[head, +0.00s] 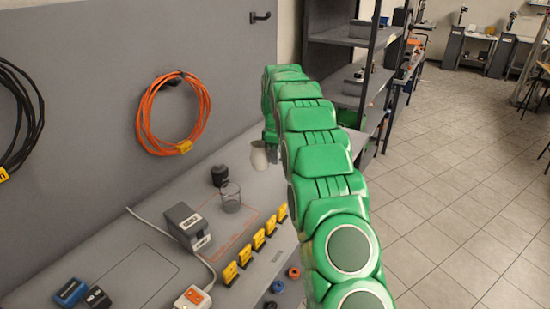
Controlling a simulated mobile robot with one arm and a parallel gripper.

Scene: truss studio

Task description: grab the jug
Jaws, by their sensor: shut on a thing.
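My gripper (269,138) is at the far end of my green arm, over the back part of the grey bench. It is shut on a pale, cream-coloured vessel, the jug (258,156), which shows just below and left of it. My arm hides the right side of the jug, and its handle cannot be made out. Whether the jug touches the bench is unclear.
On the bench (148,228) stand a clear glass beaker (231,198), a dark round object (219,176), a grey box (187,226) and several yellow holders (258,239). An orange cable coil (141,121) hangs on the panel. Shelves (346,88) stand behind my arm.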

